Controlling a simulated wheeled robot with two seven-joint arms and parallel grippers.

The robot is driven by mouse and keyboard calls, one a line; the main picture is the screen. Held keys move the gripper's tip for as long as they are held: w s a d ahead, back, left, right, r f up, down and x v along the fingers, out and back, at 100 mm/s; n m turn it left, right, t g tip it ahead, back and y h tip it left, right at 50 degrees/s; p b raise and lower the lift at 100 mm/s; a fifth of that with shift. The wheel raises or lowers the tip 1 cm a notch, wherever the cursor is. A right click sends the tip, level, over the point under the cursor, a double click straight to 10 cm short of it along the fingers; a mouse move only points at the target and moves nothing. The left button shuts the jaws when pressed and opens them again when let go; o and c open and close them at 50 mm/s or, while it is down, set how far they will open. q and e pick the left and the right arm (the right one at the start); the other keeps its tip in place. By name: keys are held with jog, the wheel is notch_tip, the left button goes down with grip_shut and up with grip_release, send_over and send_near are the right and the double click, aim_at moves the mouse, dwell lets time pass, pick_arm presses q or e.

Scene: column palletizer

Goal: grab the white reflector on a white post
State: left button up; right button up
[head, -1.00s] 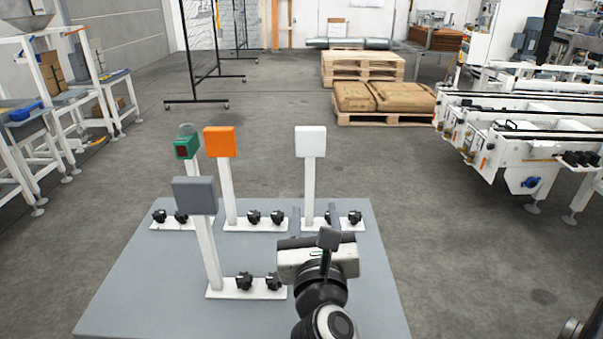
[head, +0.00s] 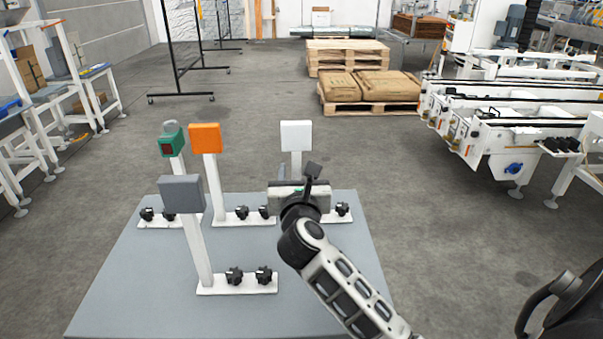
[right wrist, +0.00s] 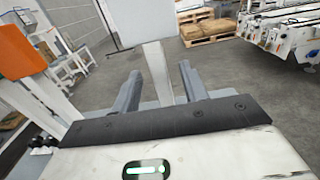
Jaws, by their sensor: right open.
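The white reflector (head: 296,136) is a flat white square on top of a white post (head: 296,163), standing upright at the back right of the grey table (head: 130,280). In the right wrist view the reflector (right wrist: 155,18) is at the top, partly cut off, and its post (right wrist: 157,72) runs down between my fingers. My right gripper (right wrist: 160,78) is open, one finger on each side of the post in the picture, below the reflector. No contact shows. In the head view the right gripper (head: 297,184) hides the lower post. My left gripper is not in view.
To the left stand an orange reflector (head: 206,139), a green-housed sensor (head: 171,140) and, nearer, a grey reflector (head: 181,194), all on white posts. Black knobs sit on their base plates. Pallets (head: 350,57) and a conveyor (head: 500,130) stand beyond the table.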

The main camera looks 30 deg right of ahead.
aim_at(297, 167)
jog(key=x, duration=0.3)
jog(key=shift+w, duration=0.15)
grip_shut()
jog(key=shift+r, duration=0.1)
